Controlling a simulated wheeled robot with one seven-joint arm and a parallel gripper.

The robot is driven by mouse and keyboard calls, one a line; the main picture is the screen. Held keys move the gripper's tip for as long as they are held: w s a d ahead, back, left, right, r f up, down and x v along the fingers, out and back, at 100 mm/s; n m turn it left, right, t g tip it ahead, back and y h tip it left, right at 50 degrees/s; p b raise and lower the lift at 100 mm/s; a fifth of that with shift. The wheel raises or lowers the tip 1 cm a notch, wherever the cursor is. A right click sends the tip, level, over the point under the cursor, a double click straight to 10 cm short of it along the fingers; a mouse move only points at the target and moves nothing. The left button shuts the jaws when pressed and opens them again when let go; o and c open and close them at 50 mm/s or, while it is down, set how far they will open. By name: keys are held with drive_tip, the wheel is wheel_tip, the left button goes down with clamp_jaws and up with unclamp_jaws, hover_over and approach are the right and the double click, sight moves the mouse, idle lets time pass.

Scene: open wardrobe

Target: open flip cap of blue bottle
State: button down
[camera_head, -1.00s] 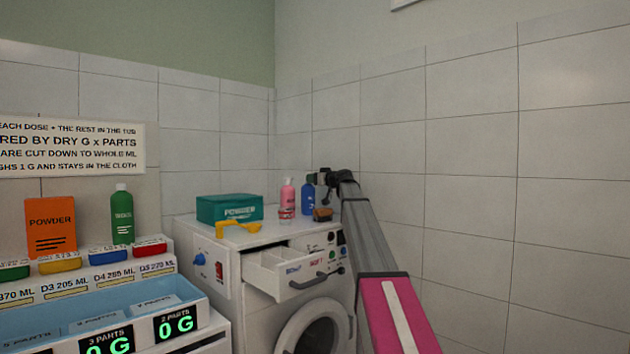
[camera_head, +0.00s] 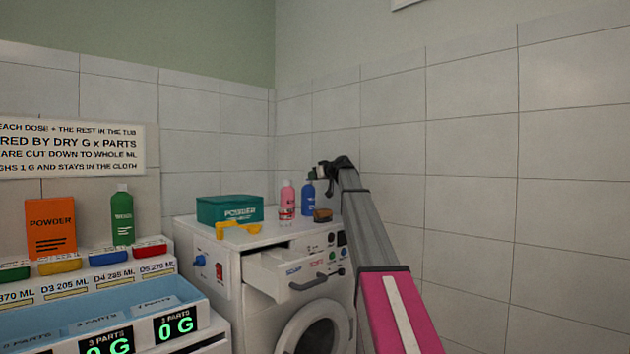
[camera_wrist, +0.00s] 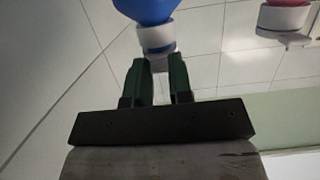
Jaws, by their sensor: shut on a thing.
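The blue bottle (camera_head: 308,200) stands upright on top of the washing machine, beside the pink bottle. Its white cap (camera_wrist: 155,37) shows in the wrist view, below the blue body (camera_wrist: 146,10) in that upside-down picture. My gripper (camera_wrist: 163,64) has its two dark green fingers at the end of the cap, shut on a small pale part there. In the head view my gripper (camera_head: 318,172) is small and dark at the bottle's top, and it partly hides the cap. I cannot tell whether the flip lid has lifted.
The pink bottle (camera_head: 287,198) stands close on the left; it also shows in the wrist view (camera_wrist: 284,18). A brown brush-like item (camera_head: 322,215) lies in front. A green powder box (camera_head: 230,208) and a yellow scoop (camera_head: 238,228) are farther left. The detergent drawer (camera_head: 290,268) is pulled out.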

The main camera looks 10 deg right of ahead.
drive_tip(key=shift+w+a+r+g+h, duration=0.1)
drive_tip(key=shift+w+r+g+h, duration=0.15)
drive_tip(key=shift+r+g+h, duration=0.3)
drive_tip(key=shift+w+a+r+g+h, duration=0.1)
drive_tip(key=shift+w+r+g+h, duration=0.2)
drive_tip(key=shift+g, duration=0.35)
drive_tip(key=g+h, duration=0.1)
drive_tip(key=w+r+g+h, duration=0.1)
drive_tip(key=shift+a+r+g, duration=0.25)
drive_tip(key=shift+a+g, duration=0.15)
drive_tip(key=g+h, duration=0.1)
drive_tip(key=w+a+r+g+h, duration=0.1)
drive_tip(key=shift+w+g, duration=0.1)
drive_tip(key=shift+g, duration=0.2)
drive_tip(key=shift+w+a+g+h, duration=0.15)
drive_tip(key=shift+w+g+h, duration=0.05)
drive_tip(key=shift+g+h, duration=0.3)
drive_tip(key=shift+w+a+g+h, duration=0.2)
drive_tip(key=shift+g+h, duration=0.15)
drive_tip(key=shift+g, duration=0.25)
drive_tip(key=c, duration=1)
unclamp_jaws()
